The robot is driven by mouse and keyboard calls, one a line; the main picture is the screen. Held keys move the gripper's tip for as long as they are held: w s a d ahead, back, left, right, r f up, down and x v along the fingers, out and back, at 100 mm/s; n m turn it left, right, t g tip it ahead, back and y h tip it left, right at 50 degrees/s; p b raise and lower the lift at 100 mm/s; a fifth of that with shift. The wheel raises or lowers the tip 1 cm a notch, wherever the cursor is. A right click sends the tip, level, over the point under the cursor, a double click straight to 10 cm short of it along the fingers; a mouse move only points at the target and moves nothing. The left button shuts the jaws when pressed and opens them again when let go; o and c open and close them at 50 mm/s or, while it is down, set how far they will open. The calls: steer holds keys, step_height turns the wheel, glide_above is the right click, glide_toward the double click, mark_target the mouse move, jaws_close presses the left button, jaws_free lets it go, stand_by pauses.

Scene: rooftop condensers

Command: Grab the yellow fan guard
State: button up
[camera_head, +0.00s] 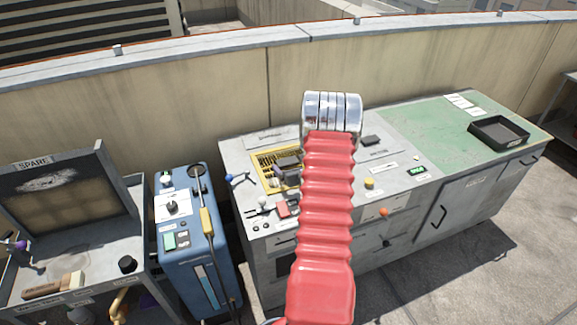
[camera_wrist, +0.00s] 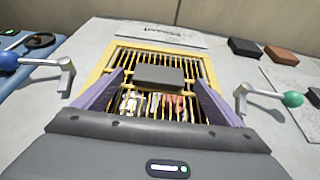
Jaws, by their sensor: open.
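The yellow fan guard (camera_wrist: 150,48) is a barred yellow frame set in the grey bench top. In the wrist view it fills the middle, with a dark grey block (camera_wrist: 158,77) across its bars. My gripper (camera_wrist: 157,82) is over the guard, its two purple fingers spread, one on each side of the block. I cannot tell whether the fingers touch it. Metal and reddish parts show through the bars below. In the head view the guard (camera_head: 263,160) is partly hidden by my gripper and arm.
Beside the guard stand a blue-knobbed lever (camera_wrist: 50,66) and a green-knobbed lever (camera_wrist: 262,92). Black and brown blocks (camera_wrist: 281,55) lie at the right. A blue cabinet (camera_head: 190,240) stands left of the bench. A black tray (camera_head: 498,131) sits on the green top at the right.

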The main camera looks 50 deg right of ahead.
mark_target(287, 163)
steer(key=shift+x, duration=1.2)
steer(key=shift+c, duration=0.3)
steer(key=c, duration=1.4)
